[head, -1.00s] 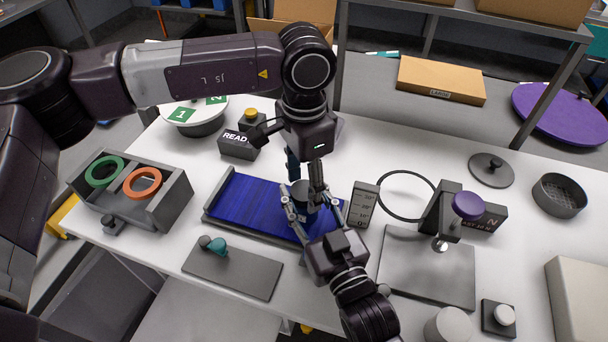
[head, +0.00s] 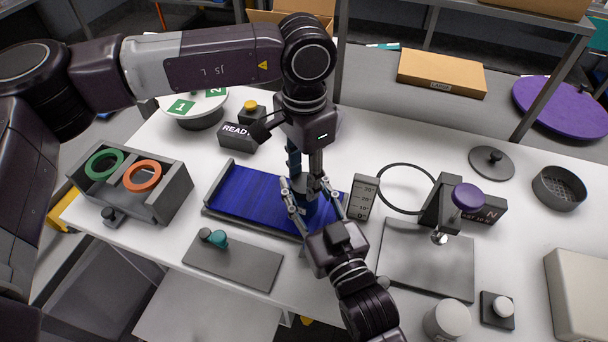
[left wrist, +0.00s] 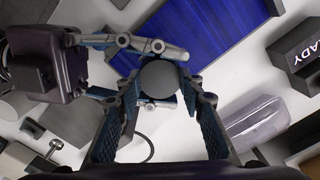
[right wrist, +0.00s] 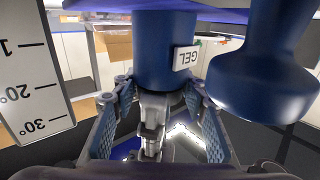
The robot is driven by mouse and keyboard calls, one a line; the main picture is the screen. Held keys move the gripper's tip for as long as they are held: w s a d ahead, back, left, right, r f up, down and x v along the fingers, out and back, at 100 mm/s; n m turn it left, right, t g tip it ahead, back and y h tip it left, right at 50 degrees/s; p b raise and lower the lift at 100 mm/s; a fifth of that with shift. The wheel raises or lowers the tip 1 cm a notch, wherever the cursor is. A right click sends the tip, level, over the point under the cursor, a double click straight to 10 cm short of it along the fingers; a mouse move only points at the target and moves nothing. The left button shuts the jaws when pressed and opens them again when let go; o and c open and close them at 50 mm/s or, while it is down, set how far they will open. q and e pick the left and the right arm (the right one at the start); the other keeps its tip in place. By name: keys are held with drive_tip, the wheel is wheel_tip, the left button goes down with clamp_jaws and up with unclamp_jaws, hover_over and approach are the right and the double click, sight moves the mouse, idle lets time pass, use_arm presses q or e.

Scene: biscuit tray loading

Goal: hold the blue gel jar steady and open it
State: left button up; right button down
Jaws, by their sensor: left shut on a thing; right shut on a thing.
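The blue gel jar (right wrist: 165,50), with a white GEL label, stands between the fingers of my right gripper (right wrist: 158,105), which is shut on it. In the head view the jar (head: 312,213) is partly hidden by both grippers. My left gripper (head: 303,172) points straight down from above it. In the left wrist view a round dark lid (left wrist: 158,80) sits between the left fingers (left wrist: 160,98), which are shut on it. The right fingers reach in from the left, beneath the lid. I cannot tell whether the lid is clear of the jar.
A grey board (head: 235,263) is in front; a ring box (head: 175,190) stands left. A large blue shape (right wrist: 262,75) fills the right wrist view's right side, unclear.

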use_arm(q)
drive_tip(key=shift+n, duration=1.1)
drive_tip(key=o, duration=1.3)
wheel_tip(320, 180, up, 4)
drive_tip(key=shift+r, duration=0.2)
wheel_tip(320, 180, up, 3)
drive_tip(key=m, duration=0.3)
drive_tip(key=shift+r, duration=0.1)
drive_tip(key=shift+f, duration=3.8)
drive_tip(key=shift+c, duration=0.7)
